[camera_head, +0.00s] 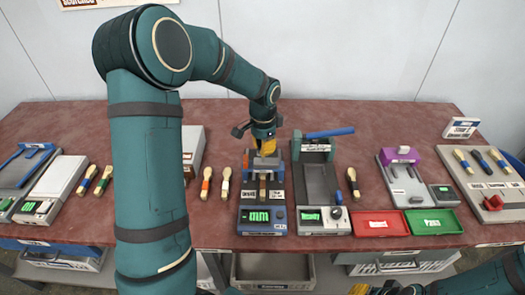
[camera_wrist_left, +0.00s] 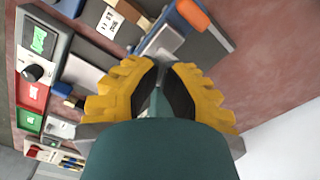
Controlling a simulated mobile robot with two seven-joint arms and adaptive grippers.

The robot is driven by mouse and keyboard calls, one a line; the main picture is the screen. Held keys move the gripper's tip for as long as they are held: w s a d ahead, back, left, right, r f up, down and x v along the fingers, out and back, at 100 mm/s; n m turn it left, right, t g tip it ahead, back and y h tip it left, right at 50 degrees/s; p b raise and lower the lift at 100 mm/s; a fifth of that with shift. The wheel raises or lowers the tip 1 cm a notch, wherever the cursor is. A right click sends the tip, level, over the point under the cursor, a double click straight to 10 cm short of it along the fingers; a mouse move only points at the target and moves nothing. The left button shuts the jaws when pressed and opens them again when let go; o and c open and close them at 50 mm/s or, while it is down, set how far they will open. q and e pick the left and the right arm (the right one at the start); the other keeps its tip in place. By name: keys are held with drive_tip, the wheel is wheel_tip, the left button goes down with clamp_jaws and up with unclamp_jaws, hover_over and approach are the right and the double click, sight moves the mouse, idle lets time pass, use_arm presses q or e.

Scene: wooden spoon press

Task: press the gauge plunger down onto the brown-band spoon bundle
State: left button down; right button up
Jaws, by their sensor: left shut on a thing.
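The gauge (camera_head: 264,217), with a green-lit display, stands on the red-brown table in the middle. My left gripper (camera_head: 264,148) comes down over its back part. In the left wrist view, the yellow fingers (camera_wrist_left: 160,92) are shut close together on a thing that the pads mostly hide, apparently the gauge plunger. An orange piece (camera_wrist_left: 193,14) of the gauge sticks out beside the fingers. A pale bundle end (camera_head: 263,188) seems to lie in the gauge; its band cannot be made out. My right gripper (camera_head: 372,289) is partly visible at the bottom edge.
A press with a blue handle (camera_head: 330,133) and a "Ready" display stands right of the gauge. A red tray (camera_head: 380,223) and a green tray (camera_head: 433,222) lie farther right. Orange-band (camera_head: 206,184) and white-band (camera_head: 226,186) bundles lie left of the gauge.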

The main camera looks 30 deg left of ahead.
use_arm(q)
drive_tip(key=shift+f+b, duration=0.3)
drive_tip(key=shift+f, duration=0.25)
drive_tip(key=shift+r, duration=0.1)
idle(0.3)
drive_tip(key=shift+r+p, duration=2.75)
drive_tip(key=shift+r, duration=0.8)
drive_tip(key=shift+f, duration=0.1)
